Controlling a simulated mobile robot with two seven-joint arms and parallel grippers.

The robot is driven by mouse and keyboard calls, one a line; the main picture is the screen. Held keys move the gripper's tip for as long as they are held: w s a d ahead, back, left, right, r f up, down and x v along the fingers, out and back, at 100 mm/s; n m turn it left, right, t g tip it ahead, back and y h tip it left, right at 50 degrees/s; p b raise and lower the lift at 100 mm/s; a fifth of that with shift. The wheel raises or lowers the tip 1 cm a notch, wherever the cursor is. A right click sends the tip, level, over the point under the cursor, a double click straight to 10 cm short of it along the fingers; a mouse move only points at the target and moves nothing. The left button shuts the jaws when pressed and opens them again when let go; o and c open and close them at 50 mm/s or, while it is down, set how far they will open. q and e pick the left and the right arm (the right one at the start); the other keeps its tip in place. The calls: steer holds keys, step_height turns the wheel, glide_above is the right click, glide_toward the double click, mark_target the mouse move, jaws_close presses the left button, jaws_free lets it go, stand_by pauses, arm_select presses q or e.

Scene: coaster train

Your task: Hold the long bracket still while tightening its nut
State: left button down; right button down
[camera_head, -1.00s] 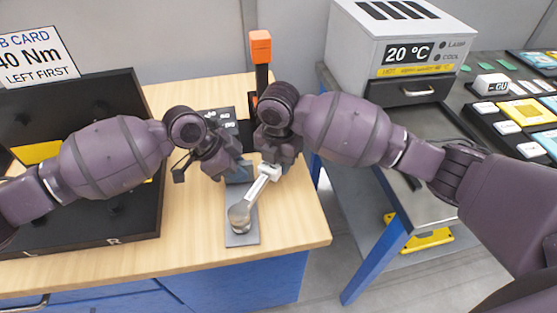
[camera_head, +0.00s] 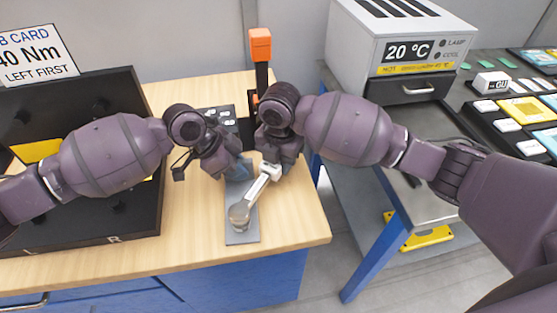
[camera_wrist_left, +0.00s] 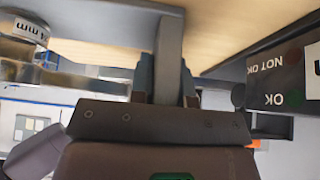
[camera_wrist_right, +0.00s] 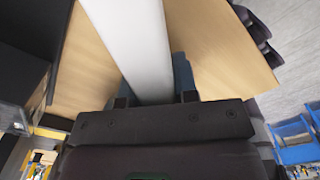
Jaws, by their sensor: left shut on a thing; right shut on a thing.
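The long bracket, seemingly the flat grey strip (camera_head: 242,236), lies on the wooden table. A light-coloured wrench (camera_head: 262,187) slants above it, its round head (camera_head: 239,214) over the strip's near end. My left gripper (camera_head: 238,172) is shut on a grey bar (camera_wrist_left: 168,45), apparently the bracket, at its far part. My right gripper (camera_head: 270,168) is shut on the wrench's handle, which runs up the right wrist view (camera_wrist_right: 130,45). The round head with a "mm" label also shows in the left wrist view (camera_wrist_left: 25,28). The nut is hidden, apparently under the wrench head.
A black board (camera_head: 130,205) marked L and R stands left, with a torque card (camera_head: 38,52) behind it. A dark box (camera_head: 222,117) and an orange-topped post (camera_head: 260,50) stand behind the grippers. A grey 20 °C unit (camera_head: 400,45) is at right. The table's front right is clear.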

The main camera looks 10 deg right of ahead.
steer(key=shift+s+d+m, duration=1.2)
steer(key=shift+s+d, duration=0.05)
stand_by(2.2)
steer(key=shift+s+d+m, duration=0.4)
steer(key=shift+s+m, duration=0.15)
steer(key=shift+s, duration=0.1)
steer(key=shift+s+d+m, duration=0.4)
steer(key=shift+s+m, duration=0.15)
steer(key=shift+s, duration=0.05)
stand_by(1.4)
steer(key=shift+w+a, duration=0.1)
steer(key=shift+w, duration=0.05)
steer(key=shift+w+a+n, duration=0.15)
steer(key=shift+w+n, duration=0.05)
steer(key=shift+n, duration=0.1)
steer(key=shift+r, duration=0.25)
